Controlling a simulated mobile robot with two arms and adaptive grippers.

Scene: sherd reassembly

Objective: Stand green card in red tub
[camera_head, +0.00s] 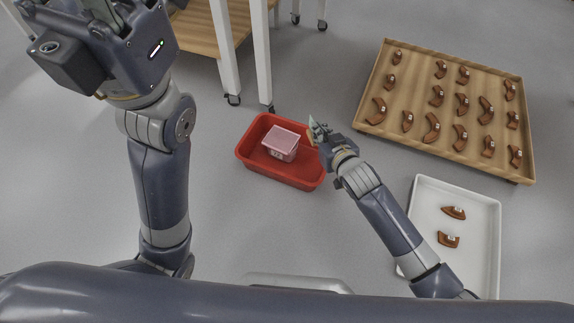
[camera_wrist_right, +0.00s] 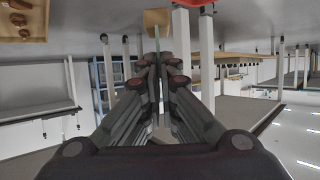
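The red tub (camera_head: 256,172) stands on the floor in the middle of the head view. My right gripper (camera_head: 316,134) is at the tub's right rim, above it. It is shut on a thin pale green card, seen edge-on between the fingers in the right wrist view (camera_wrist_right: 157,48). A tan block (camera_wrist_right: 156,18) shows at the card's far end. In the head view the card is small and partly hidden by the fingers. My left arm is raised at the upper left; its fingertips cannot be made out.
A wooden tray (camera_head: 400,150) of brown sherds lies at right. A white tray (camera_head: 476,272) holds two sherds. A white-legged table (camera_head: 228,60) stands behind.

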